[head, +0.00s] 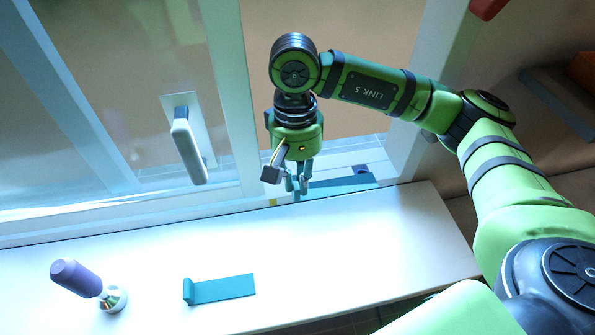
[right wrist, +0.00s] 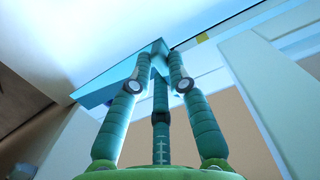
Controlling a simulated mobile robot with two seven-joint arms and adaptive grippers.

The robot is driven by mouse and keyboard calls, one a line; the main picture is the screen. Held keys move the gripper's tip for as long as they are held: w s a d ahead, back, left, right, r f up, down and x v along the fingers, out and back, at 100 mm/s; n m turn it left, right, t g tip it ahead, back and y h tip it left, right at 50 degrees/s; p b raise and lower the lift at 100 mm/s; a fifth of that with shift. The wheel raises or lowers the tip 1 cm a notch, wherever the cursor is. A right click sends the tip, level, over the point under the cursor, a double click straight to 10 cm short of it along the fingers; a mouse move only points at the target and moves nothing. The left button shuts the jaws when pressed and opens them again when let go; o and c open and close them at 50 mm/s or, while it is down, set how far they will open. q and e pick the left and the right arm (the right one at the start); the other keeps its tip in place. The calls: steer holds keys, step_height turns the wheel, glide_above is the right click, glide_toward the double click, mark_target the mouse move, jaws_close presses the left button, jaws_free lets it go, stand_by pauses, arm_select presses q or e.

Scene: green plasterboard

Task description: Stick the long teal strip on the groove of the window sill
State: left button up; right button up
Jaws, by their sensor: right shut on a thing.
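My right gripper (head: 298,188) is shut on the long teal strip (head: 345,184) at the window frame, just beyond the far edge of the white sill (head: 350,235). The strip runs right from the fingers, along the sill edge. In the right wrist view the strip (right wrist: 112,88) passes at the fingertips of the gripper (right wrist: 160,78) and extends to the left, close against the pale sill. I cannot tell whether it touches the groove, which is partly hidden by the gripper and strip. My left gripper is not in view.
A shorter teal piece with an upturned end (head: 222,289) lies on the sill. The window sash with a white handle (head: 188,143) is left of my arm. A small yellow mark (head: 272,202) is near the gripper. The sill's right part is clear.

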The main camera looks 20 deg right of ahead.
steer(key=shift+f, duration=0.6)
step_height(320, 180, down, 4)
steer(key=b, duration=0.2)
steer(key=shift+f+b, duration=0.15)
steer(key=shift+b, duration=0.15)
steer(key=shift+f+b, duration=0.4)
steer(key=shift+b, duration=0.15)
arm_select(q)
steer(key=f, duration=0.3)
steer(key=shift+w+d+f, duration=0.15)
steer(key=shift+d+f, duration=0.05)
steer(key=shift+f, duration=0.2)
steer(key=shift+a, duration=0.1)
arm_select(e)
steer(key=shift+r, duration=0.1)
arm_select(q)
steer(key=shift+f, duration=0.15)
arm_select(e)
steer(key=shift+f, duration=0.2)
steer(key=o, duration=0.9)
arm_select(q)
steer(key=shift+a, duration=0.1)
